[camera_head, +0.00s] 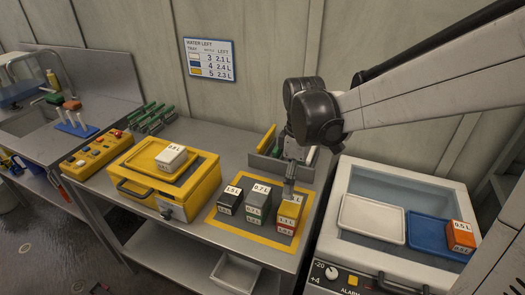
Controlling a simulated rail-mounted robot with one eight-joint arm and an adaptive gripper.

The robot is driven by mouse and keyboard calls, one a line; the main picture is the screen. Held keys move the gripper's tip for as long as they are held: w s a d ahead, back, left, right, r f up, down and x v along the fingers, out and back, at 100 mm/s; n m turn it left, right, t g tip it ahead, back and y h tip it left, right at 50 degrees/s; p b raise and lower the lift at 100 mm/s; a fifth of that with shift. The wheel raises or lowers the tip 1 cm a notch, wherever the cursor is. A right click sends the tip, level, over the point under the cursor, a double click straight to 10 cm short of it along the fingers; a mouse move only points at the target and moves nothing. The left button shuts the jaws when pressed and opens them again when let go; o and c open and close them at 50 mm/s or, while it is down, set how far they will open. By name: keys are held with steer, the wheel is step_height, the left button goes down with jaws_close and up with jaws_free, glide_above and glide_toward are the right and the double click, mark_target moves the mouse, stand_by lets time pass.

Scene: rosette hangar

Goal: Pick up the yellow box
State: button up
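A small yellow box (290,209) with a white label sits on top of a red box (286,223) at the right of a yellow-bordered grey mat (250,236) on the bench. My gripper (289,192) points down right at the yellow box's top and covers part of its label. I cannot tell whether the fingers touch or straddle the box, or whether they are open.
A big yellow case (150,186) bears a white box (171,157). Right is an open freezer holding a white tray (372,217) and a blue tray (428,233).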

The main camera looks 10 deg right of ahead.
mark_target(291, 204)
step_height(291, 204, down, 9)
steer(key=shift+r, duration=0.15)
steer(key=shift+w+f, duration=0.15)
steer(key=shift+f, duration=1.1)
steer(key=shift+w+f, duration=0.15)
steer(key=shift+f, duration=1.1)
steer(key=shift+c, duration=0.2)
steer(key=c, duration=1.3)
steer(key=shift+o, duration=0.2)
steer(key=shift+r, duration=0.15)
